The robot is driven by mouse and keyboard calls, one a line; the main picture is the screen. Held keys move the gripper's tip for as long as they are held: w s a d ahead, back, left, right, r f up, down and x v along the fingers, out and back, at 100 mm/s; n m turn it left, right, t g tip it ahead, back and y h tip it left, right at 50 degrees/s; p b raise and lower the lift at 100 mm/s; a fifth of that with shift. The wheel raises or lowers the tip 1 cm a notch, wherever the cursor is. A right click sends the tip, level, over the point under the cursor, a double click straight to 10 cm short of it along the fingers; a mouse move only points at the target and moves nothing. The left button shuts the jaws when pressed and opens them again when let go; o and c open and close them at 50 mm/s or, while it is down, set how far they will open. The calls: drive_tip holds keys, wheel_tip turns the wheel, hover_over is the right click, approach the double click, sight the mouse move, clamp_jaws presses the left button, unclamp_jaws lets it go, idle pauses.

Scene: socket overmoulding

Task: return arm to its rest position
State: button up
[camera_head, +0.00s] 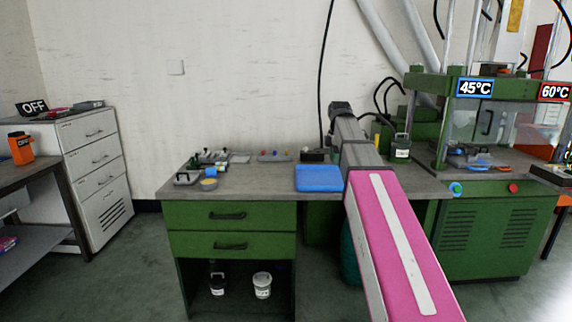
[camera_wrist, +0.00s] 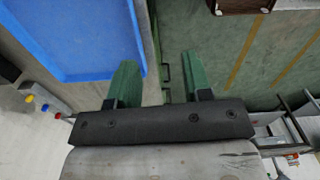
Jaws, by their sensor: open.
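My arm reaches from the lower right of the head view over the front of the workbench (camera_head: 330,182), with a pink link nearest the camera. In the wrist view my gripper (camera_wrist: 160,78) shows two green fingers, spread apart with nothing between them. The fingers show against the bench edge and the green area beyond it. The blue tray (camera_wrist: 85,35) lies to the left of the fingers, apart from them. In the head view the same blue tray (camera_head: 319,178) lies flat on the bench, just left of my arm. The fingertips cannot be made out in the head view.
Small parts and tools (camera_head: 210,160) lie on the left of the bench. A green press machine (camera_head: 490,225) with 45°C and 60°C signs stands at the right. A white drawer cabinet (camera_head: 95,165) stands at the left. Open floor (camera_head: 140,260) lies left of the bench.

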drive_tip(key=s+f+m, duration=0.6)
drive_tip(key=s+f, duration=0.1)
drive_tip(key=f, duration=0.6)
drive_tip(key=s+f+m, duration=0.6)
drive_tip(key=s+f, duration=0.1)
drive_tip(key=f, duration=0.6)
drive_tip(key=s+f+m, duration=0.6)
drive_tip(key=s+f, duration=0.1)
drive_tip(key=f, duration=0.6)
drive_tip(key=shift+s+f+m, duration=0.25)
drive_tip(key=shift+s+m, duration=0.05)
drive_tip(key=shift+m, duration=0.1)
